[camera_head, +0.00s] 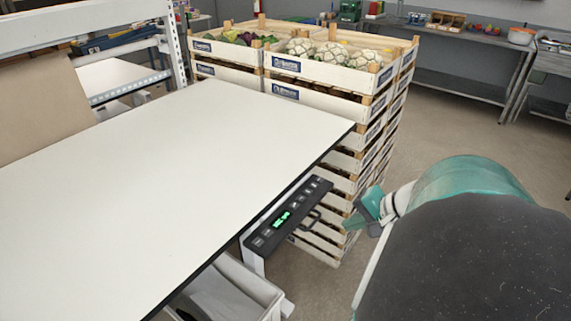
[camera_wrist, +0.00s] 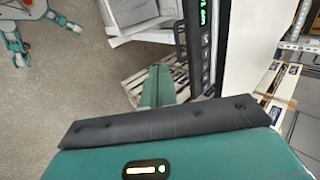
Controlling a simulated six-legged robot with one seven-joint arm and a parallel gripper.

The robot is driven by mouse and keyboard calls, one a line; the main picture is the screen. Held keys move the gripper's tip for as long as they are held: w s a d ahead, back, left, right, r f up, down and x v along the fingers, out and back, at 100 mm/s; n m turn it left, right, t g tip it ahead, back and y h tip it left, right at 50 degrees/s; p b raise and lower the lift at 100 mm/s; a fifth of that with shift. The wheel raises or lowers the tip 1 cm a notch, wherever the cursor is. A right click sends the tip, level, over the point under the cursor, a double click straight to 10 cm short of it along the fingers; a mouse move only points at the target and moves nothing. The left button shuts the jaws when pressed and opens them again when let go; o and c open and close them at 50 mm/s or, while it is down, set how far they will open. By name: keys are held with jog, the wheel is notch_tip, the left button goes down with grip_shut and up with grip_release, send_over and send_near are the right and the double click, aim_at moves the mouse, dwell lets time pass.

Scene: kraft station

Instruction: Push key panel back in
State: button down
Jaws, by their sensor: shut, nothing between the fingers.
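The key panel (camera_head: 287,216) is a black strip with a lit green display and several buttons. It sticks out from under the front edge of the white table (camera_head: 180,150). A dark handle-like loop shows beside it. In the wrist view the panel (camera_wrist: 205,45) runs upright at the upper middle, with its green digits at the top. My gripper (camera_head: 362,212) is shut and empty, to the right of the panel and apart from it. In the wrist view my green fingers (camera_wrist: 158,88) are together, left of the panel's lower end.
Stacked wooden crates (camera_head: 325,72) with cauliflowers and other vegetables stand behind the table's far corner. A light grey bin (camera_head: 228,290) sits below the table edge. Shelves (camera_head: 460,82) line the back wall. The floor to the right is open.

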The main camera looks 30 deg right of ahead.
aim_at(292, 207)
jog(key=w+a+f, duration=0.2)
jog(key=w+f, duration=0.2)
jog(key=w, duration=0.2)
jog(key=shift+w+a, duration=0.2)
jog(key=shift+a, duration=0.05)
jog(key=shift+w+a+f, duration=0.1)
jog(key=shift+w, duration=0.55)
jog(key=w+a, duration=0.1)
jog(key=w, duration=0.1)
jog(key=w+a, duration=0.1)
jog(key=w, duration=0.3)
jog(key=shift+w+a, duration=0.4)
jog(key=shift+w, duration=0.3)
